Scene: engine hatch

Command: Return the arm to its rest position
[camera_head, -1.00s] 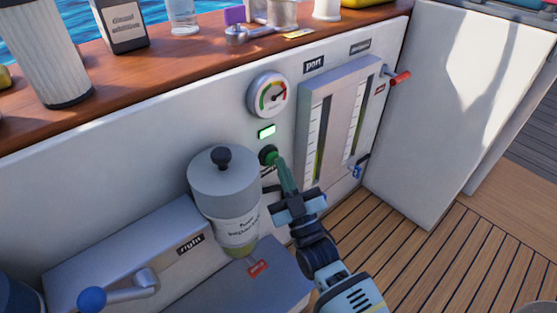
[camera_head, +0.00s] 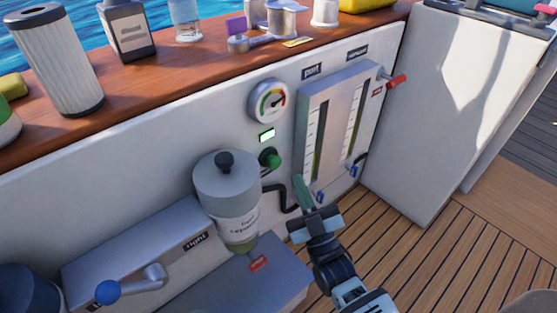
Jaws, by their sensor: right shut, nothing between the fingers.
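My right gripper (camera_head: 299,186) is shut and empty, its narrow green fingers pointing up and a little left. It is in front of the white panel, below and right of the green button (camera_head: 269,158), and clear of it. The arm comes in from the bottom, over the wooden deck. A small lit green indicator (camera_head: 267,135) sits just above the button. My left gripper does not show.
A grey separator canister (camera_head: 226,182) with a black knob stands left of the gripper. The gauge panel (camera_head: 337,123) with blue valves (camera_head: 320,197) is close on the right, with a red handle (camera_head: 396,82) above. Bare deck (camera_head: 420,270) lies to the lower right.

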